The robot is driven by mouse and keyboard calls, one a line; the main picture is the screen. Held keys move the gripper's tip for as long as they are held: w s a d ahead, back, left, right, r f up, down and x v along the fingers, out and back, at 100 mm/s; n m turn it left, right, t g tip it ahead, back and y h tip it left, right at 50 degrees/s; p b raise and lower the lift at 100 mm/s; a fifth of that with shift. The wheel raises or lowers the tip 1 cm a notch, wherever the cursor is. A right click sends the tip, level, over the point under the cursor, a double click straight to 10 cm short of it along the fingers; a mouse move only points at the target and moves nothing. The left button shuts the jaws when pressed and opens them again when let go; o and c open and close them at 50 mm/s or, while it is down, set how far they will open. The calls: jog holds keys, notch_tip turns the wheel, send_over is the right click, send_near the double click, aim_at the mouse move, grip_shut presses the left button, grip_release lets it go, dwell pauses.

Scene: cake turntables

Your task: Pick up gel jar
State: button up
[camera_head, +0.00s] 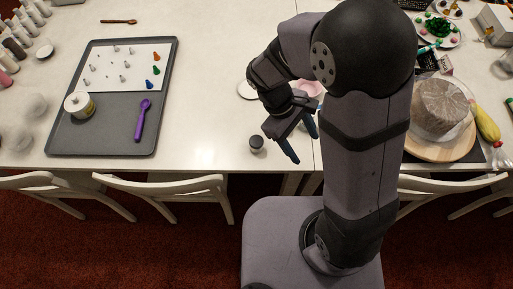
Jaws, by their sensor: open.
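A small jar with a dark lid (256,143), which looks like the gel jar, stands upright on the white table near its front edge. My gripper (303,147) is open and empty, just right of the jar and apart from it. Its dark fingers point down and to the right. The jar's label is too small to read.
A pink bowl (309,88) is behind my gripper. Chairs line the front edge.

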aim_at(257, 139)
jog(key=w+a+f+n+t+h+b, duration=0.2)
jog(key=a+f+n+t, duration=0.1)
jog(key=a+f+n, duration=0.1)
jog(key=w+a+f+n+t+h+b, duration=0.2)
jog(key=w+a+f+n+t+b, duration=0.1)
jog(key=a+f+n, duration=0.2)
jog(key=w+a+f+n+t+h+b, duration=0.2)
jog(key=a+f+n+t, duration=0.1)
jog(key=a+f+n, duration=0.2)
jog(key=shift+w+a+f, duration=0.15)
jog(key=shift+w, duration=0.25)
jog(key=shift+a+f+n+t+b, duration=0.2)
jog(key=shift+a+n+t+b, duration=0.1)
jog(key=shift+a+n+t, duration=0.15)
jog(key=shift+p+x, duration=0.75)
jog(key=shift+x, duration=0.85)
jog(key=d, duration=0.1)
jog(key=w+d+f+p, duration=0.1)
jog(key=shift+d+f, duration=0.2)
jog(key=shift+d, duration=0.1)
jog(key=shift+w+d+f, duration=0.3)
jog(key=shift+d+f, duration=0.05)
jog(key=shift+d, duration=0.05)
jog(key=shift+c, duration=0.3)
jog(key=c, duration=1.1)
